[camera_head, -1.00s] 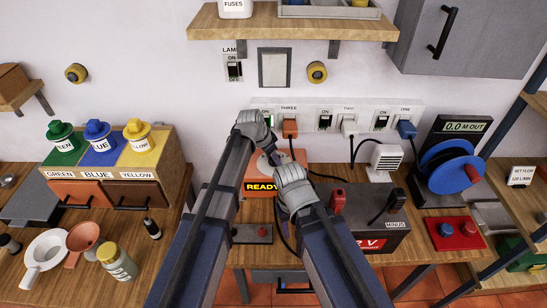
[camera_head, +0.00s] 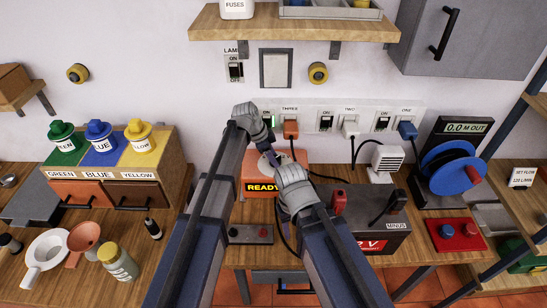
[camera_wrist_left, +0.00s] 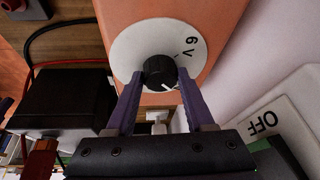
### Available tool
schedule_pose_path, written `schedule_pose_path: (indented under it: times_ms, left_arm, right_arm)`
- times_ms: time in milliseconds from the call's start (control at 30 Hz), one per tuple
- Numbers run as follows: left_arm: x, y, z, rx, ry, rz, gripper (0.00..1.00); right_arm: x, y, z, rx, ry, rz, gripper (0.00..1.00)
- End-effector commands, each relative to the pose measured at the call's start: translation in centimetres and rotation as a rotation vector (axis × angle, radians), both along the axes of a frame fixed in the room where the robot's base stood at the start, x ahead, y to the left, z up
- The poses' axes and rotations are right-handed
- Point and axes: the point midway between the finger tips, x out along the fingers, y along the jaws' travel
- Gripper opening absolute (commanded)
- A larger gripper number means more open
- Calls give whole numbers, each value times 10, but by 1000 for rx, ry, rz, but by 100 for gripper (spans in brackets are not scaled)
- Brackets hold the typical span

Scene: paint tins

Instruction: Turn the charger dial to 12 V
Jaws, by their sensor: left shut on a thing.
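The charger (camera_head: 282,165) is an orange box with a yellow READY display, below the socket strip in the head view. In the left wrist view its dial (camera_wrist_left: 158,70) is a black knob on a round white plate (camera_wrist_left: 130,48). The plate reads 6 V at the upper right. The knob's white mark points to the lower right, away from 6 V; other markings are hidden. My left gripper (camera_wrist_left: 160,82) is shut on the knob, a purple finger on each side. It is small and partly covered in the head view (camera_head: 270,158).
The socket strip (camera_head: 330,115) with plugs and cables runs along the wall behind the charger. A dark battery box (camera_head: 350,215) with red and black terminals stands front right.

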Motion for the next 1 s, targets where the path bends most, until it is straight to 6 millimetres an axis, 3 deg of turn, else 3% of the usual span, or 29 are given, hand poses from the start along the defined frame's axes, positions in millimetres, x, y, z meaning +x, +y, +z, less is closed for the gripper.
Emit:
schedule_pose_path:
  times_ms: [300, 333, 567, 1000]
  left_arm:
    - [0, 0, 0, 2, 0, -3, 0]
    - [0, 0, 0, 2, 0, -3, 57]
    - [0, 0, 0, 1, 0, -1, 83]
    - [-1, 2, 7, 1, 0, 0, 83]
  right_arm:
    - [0, 0, 0, 0, 0, 0, 50]
    - [0, 0, 0, 0, 0, 0, 50]
    - [0, 0, 0, 0, 0, 0, 50]
    - [0, 0, 7, 0, 0, 0, 50]
